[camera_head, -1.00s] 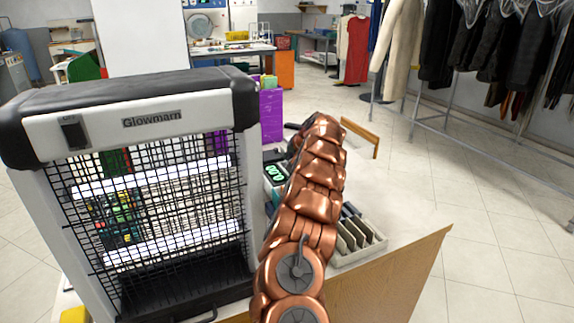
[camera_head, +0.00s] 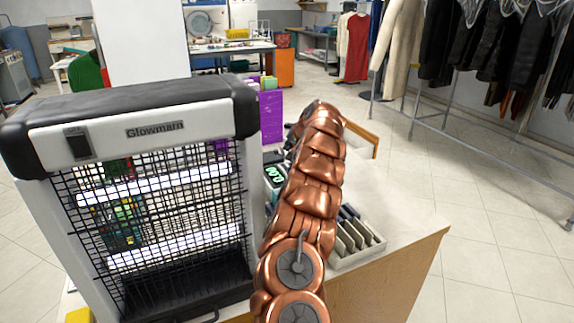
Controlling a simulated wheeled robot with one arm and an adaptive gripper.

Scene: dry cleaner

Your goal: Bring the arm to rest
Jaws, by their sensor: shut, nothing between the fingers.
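My copper-coloured arm (camera_head: 310,190) rises from the bottom middle of the head view and reaches over the counter. It bends away from me at its top end. My gripper is not visible; the far end of the arm is hidden behind its own segments. The arm looks clear of the heater to its left, though it covers part of the counter and the things on it.
A Glowmarn heater (camera_head: 150,126) with a wire grille stands close on the left. A divided tray (camera_head: 358,240) and a device with a green display (camera_head: 274,174) lie beside the arm on the counter (camera_head: 400,215). Clothes racks (camera_head: 463,95) stand at right; the floor (camera_head: 490,240) there is clear.

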